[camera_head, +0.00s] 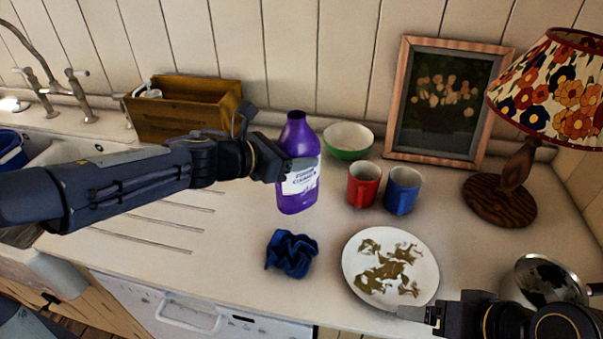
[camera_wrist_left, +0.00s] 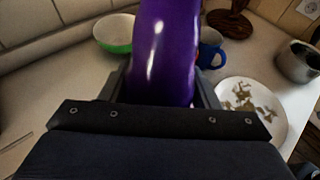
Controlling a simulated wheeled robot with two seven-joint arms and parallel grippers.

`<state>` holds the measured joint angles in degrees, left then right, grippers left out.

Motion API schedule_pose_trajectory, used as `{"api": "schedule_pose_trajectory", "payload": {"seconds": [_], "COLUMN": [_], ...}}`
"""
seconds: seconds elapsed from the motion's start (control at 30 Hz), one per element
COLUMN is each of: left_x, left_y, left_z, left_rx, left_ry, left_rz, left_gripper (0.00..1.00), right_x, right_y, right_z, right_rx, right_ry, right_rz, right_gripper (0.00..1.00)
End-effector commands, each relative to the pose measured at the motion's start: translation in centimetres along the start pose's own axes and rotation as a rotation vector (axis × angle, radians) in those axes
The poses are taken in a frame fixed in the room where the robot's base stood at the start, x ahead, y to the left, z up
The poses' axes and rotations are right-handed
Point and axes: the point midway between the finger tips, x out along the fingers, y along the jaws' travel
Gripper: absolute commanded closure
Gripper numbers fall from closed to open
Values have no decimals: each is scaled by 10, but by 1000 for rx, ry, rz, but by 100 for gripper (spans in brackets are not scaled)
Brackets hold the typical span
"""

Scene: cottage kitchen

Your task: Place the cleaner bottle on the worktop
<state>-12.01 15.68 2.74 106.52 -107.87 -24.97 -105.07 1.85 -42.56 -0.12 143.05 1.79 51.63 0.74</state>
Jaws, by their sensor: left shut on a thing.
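The purple cleaner bottle (camera_head: 299,190) with a white label is upright over the worktop (camera_head: 225,262), in front of the wooden box and green bowl. I cannot tell whether its base touches the surface. My left gripper (camera_head: 288,168) is shut on the bottle's side from the left, covering part of the label. In the left wrist view the bottle (camera_wrist_left: 165,50) stands between the two fingers. My right gripper (camera_head: 422,314) is at the bottom right edge, near the plate's front rim; its jaw opening cannot be made out.
A red mug (camera_head: 362,186) and blue mug (camera_head: 402,192) stand close right of the bottle. A green bowl (camera_head: 348,153) is behind. A blue cloth (camera_head: 291,254) and dirty plate (camera_head: 362,243) lie in front. A wooden box (camera_head: 180,120), lamp (camera_head: 500,198) and pan (camera_head: 548,280) stand around.

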Motion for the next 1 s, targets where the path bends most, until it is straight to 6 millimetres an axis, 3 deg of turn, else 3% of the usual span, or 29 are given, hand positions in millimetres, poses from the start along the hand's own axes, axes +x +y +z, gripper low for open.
{"api": "schedule_pose_trajectory", "payload": {"seconds": [0.17, 0.4, 0.87, 0.9, 1.0], "left_x": [12, 27, 29, 28, 28], "left_y": [-3, -4, -4, -4, -4], "left_z": [-7, -36, -41, -40, -40], "left_rx": [1, 0, 1, 0, 0], "left_ry": [-2, -2, -3, -2, -1], "left_rz": [-2, 0, 0, 0, 1], "left_gripper": [79, 79, 79, 40, 27], "right_x": [5, 20, 24, 22, 22], "right_y": [2, 9, 11, 10, 10], "right_z": [3, 10, 12, 11, 11], "right_rx": [0, 0, 0, 0, 0], "right_ry": [0, 0, 0, 0, 0], "right_rz": [0, 0, 0, 0, 0], "right_gripper": [19, 19, 19, 19, 19]}}
